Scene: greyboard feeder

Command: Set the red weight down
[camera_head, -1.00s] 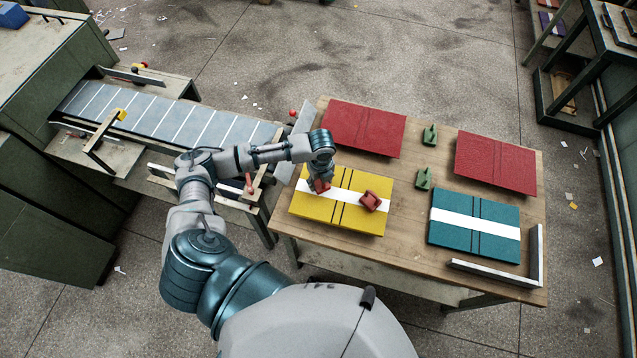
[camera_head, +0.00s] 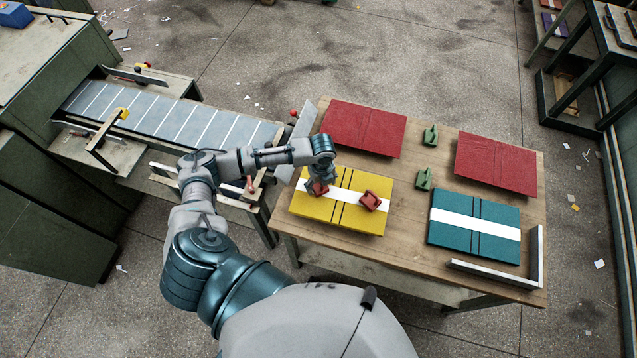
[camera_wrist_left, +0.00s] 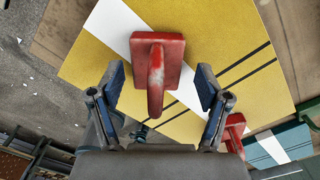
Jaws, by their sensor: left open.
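A red weight (camera_head: 316,189) with an upright handle sits on the left part of the yellow board (camera_head: 338,218), over its white band. In the left wrist view the same weight (camera_wrist_left: 172,52) lies between the fingers. My left gripper (camera_head: 319,181) is just above it, with its two blue-padded fingers apart on either side of the handle and gaps showing. A second red weight (camera_head: 370,200) rests on the right part of the yellow board; it also shows in the left wrist view (camera_wrist_left: 234,130). My right gripper is out of view.
Two red boards (camera_head: 364,128) lie at the back and right of the wooden table (camera_head: 408,190). Two green weights (camera_head: 424,179) stand between the boards. A teal board (camera_head: 474,226) lies inside a metal corner stop (camera_head: 500,274). A conveyor (camera_head: 165,115) is at the left.

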